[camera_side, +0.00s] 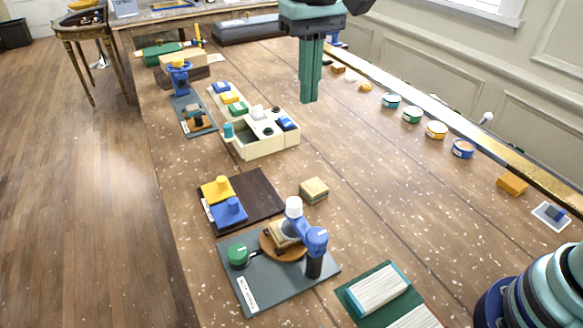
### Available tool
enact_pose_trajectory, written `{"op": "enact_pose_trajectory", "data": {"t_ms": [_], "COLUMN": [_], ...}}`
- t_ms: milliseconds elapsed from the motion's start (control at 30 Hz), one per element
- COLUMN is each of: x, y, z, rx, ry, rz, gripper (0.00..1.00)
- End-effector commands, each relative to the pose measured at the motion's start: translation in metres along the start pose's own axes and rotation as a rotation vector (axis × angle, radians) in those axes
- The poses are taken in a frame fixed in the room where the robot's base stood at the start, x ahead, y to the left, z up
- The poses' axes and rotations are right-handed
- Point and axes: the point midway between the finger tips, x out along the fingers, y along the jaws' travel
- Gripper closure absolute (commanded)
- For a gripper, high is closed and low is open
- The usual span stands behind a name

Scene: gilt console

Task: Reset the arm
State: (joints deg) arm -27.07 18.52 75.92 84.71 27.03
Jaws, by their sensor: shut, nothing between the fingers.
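My gripper (308,98) hangs pointing down over the far middle of the speckled table (350,165). Its green fingers are together, with nothing seen between them. It is to the right of and beyond the cream compartment box (262,148). Whether the fingertips touch the table cannot be told. Part of my arm shows at the top edge and at the lower right.
A device on a dark base (287,292), a dark board with yellow and blue blocks (262,190) and a small wooden block (314,190) stand in front. Round coloured tins (436,130) line the right side by a gilt edge (470,143). The table's middle right is clear.

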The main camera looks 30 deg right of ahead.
Motion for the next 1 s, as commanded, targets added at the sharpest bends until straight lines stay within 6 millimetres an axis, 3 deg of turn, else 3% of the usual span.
{"op": "enact_pose_trajectory", "data": {"t_ms": [33,267,600,800,1000], "x": [-0.007,-0.018,0.004,0.025,0.034], "y": [0.019,0.088,0.171,0.198,0.206], "z": [0.004,0.028,0.084,0.109,0.117], "rx": [0.007,0.007,0.006,0.003,0.0], "ry": [0.03,0.164,0.366,0.451,0.48], "rz": [-0.013,-0.049,-0.035,-0.007,0.007], "gripper": [1.0,1.0,1.0,1.0,1.0]}}
